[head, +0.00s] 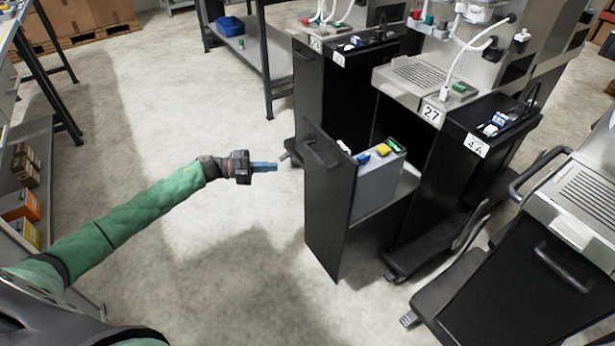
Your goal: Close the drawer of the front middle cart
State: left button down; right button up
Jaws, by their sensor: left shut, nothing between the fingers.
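The pulled-out drawer (328,218) stands out from the cart in the middle of the head view. It has a tall black front panel with a bar handle (320,154) near its top. Inside it is a grey bin (376,190) with blue, yellow and green items on top. My left gripper (274,167) is shut and empty. In the picture it is left of the drawer front, with a gap between its fingertips and the panel. My right gripper is out of view.
The dispenser marked 27 (410,78) rises behind the drawer. A closed black cart (490,130) stands right of it, and another with a handle (520,285) is at the lower right. A shelf table (250,50) is at the back. The floor (190,120) around my left arm is clear.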

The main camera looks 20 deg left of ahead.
pick_arm(q)
jog(key=s+d+m+g+h, duration=0.1)
jog(key=s+d+m+g, duration=0.15)
jog(key=s+g, duration=0.25)
jog(key=m+p, duration=0.1)
jog(key=p, duration=0.1)
send_near(324, 181)
jog(key=s+d, duration=0.3)
jog(key=shift+w+d+f+p, duration=0.1)
jog(key=shift+w+d+p, duration=0.1)
jog(key=shift+w+d, duration=0.6)
jog(key=shift+w+d+p, duration=0.2)
jog(key=shift+w+d, duration=0.4)
jog(key=shift+w, duration=0.35)
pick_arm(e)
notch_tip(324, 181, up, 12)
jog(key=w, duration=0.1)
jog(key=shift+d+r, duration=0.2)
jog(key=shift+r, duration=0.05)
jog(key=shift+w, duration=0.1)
